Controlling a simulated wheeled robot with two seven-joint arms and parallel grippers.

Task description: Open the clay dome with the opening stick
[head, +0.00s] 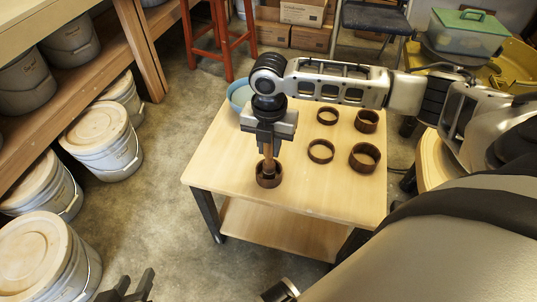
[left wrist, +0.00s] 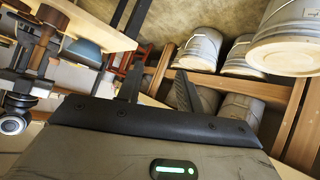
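My right gripper (head: 269,147) points straight down over the table and is shut on the opening stick (head: 268,163), a short brown wooden rod held upright. The stick's lower end is inside a small dark-brown round clay piece (head: 268,182), the clay dome, near the table's front edge. The stick and gripper hide part of the clay's middle. I cannot tell how wide or deep its opening is. My left gripper (head: 127,289) is low at the bottom left, off the table, open and empty. Its spread fingers also show in the left wrist view (left wrist: 158,86).
Several brown clay rings (head: 321,152) stand on the right half of the wooden table (head: 222,171). A blue basin (head: 240,94) is at the back left, partly behind my right arm. White lidded buckets (head: 101,139) and a shelf line the left. A red stool (head: 226,47) is behind.

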